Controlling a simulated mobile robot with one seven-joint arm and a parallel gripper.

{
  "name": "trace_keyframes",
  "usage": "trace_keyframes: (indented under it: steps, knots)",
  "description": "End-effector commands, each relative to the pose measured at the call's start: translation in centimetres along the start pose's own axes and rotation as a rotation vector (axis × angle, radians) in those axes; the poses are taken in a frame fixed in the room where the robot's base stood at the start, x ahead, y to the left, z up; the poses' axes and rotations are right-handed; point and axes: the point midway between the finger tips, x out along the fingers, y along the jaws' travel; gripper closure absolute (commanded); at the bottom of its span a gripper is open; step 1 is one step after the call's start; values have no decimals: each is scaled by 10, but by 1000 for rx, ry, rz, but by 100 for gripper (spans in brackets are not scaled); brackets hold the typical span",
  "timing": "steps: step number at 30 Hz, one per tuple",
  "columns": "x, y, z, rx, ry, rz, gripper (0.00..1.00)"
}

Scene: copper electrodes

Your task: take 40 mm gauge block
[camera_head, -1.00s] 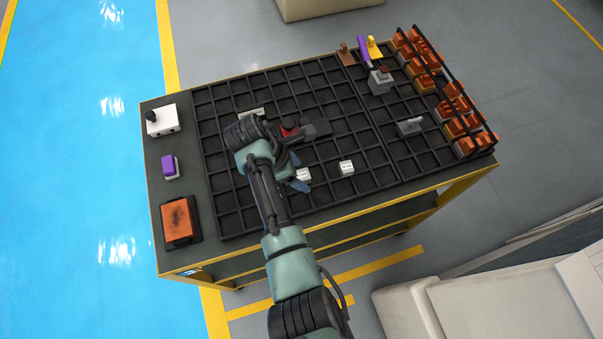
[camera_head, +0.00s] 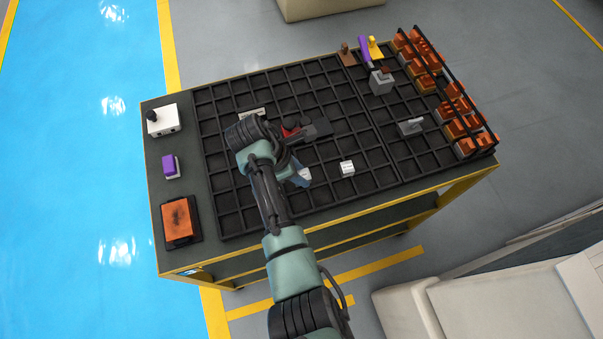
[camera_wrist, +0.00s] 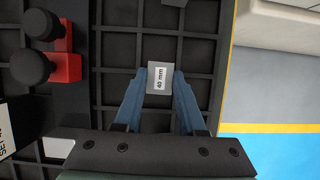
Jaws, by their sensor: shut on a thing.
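The 40 mm gauge block (camera_wrist: 160,78) is a small grey block with a white label reading "40 mm". In the wrist view it sits between the tips of my gripper's two blue fingers (camera_wrist: 160,82), which touch it on both sides. In the head view the block (camera_head: 306,173) shows as a small pale patch beside the blue fingers (camera_head: 300,180), partly hidden by them. It is over the black grid tray (camera_head: 225,215); I cannot tell whether it is lifted off the tray.
Another pale block (camera_head: 347,168) stands to the right. A red part with black knobs (camera_wrist: 63,66) is close by on the left in the wrist view. Grey fixtures (camera_head: 381,82) and a rack of copper electrodes (camera_head: 455,105) stand farther right. An orange-topped box (camera_head: 178,221) is at left.

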Motion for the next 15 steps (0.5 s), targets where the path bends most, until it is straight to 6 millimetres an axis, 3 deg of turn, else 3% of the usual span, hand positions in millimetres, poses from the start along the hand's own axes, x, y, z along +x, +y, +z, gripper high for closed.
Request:
trace_keyframes:
  steps: [7,15]
  knots:
    - [-14,1,6,3,-1,4,100]
    - [-62,2,26,3,-2,7,100]
